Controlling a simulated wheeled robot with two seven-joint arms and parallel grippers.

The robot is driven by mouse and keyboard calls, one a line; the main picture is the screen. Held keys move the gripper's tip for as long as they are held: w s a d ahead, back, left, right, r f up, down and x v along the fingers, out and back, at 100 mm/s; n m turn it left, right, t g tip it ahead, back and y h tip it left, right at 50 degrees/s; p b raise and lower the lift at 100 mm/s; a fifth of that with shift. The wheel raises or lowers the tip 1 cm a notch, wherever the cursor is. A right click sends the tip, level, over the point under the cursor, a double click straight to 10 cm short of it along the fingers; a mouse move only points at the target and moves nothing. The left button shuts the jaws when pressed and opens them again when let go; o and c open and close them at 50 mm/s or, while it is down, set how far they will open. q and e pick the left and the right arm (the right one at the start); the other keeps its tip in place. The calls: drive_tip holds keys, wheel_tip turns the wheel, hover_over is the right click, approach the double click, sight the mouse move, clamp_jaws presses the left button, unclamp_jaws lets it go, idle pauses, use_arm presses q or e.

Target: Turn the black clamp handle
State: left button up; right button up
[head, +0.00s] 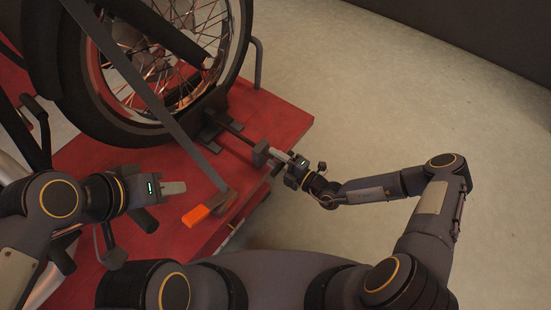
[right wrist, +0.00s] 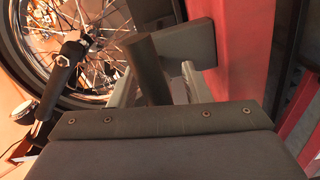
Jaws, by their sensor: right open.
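The black clamp handle (head: 261,153) is at the outer end of a dark rod (head: 232,134) that runs from the wheel clamp (head: 208,112) on the red lift. My right gripper (head: 280,159) is at this handle, near the lift's edge. In the right wrist view, the open right gripper (right wrist: 152,76) has a pale finger on either side of a dark round bar of the handle (right wrist: 148,62). A dark block (right wrist: 185,42) lies just beyond. Finger contact cannot be told. My left gripper (head: 172,187) is over the lift, seen side-on, apart from the handle.
The motorcycle wheel (head: 103,128) stands on the red lift platform (head: 285,118). A dark strap (head: 150,98) slants down to an orange-ended lever (head: 196,215) between my arms. A grey metal loop (head: 258,62) rises at the far edge. The floor (head: 400,110) at right is clear.

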drive_tip(key=p+v, duration=0.1)
drive_tip(key=v, duration=0.6)
drive_tip(key=shift+s+d, duration=0.2)
drive_tip(key=shift+d, duration=0.05)
